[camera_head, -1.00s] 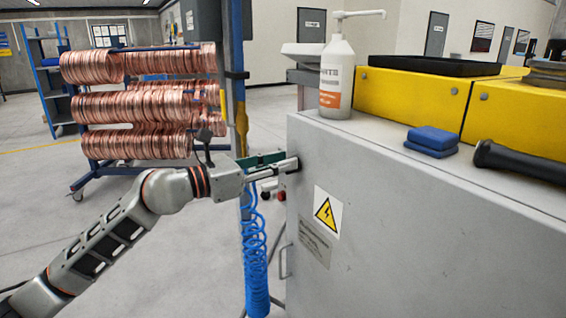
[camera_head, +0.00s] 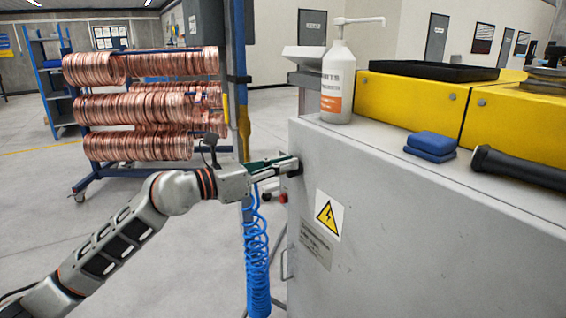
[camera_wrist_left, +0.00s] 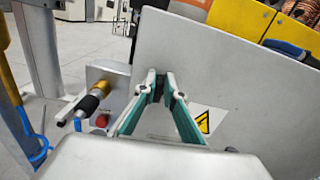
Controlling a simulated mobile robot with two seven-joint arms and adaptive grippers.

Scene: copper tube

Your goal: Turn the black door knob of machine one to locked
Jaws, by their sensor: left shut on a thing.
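The black door knob (camera_head: 297,170) sits on the upper left part of the grey cabinet (camera_head: 395,230) of the machine. It is mostly hidden by the fingertips in the head view. My left gripper (camera_head: 287,166) reaches it from the left and is shut on it. In the left wrist view the two green-padded fingers (camera_wrist_left: 161,88) converge on the dark knob (camera_wrist_left: 157,91) against the grey panel. I cannot tell from these views which position the knob points to. My right gripper is in no view.
A yellow warning sign (camera_head: 328,213) is on the panel, below and right of the knob. A blue coiled hose (camera_head: 257,265) hangs close below the left gripper. A white pump bottle (camera_head: 338,85) and blue cloths (camera_head: 431,145) stand on top. A copper coil rack (camera_head: 140,105) is behind.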

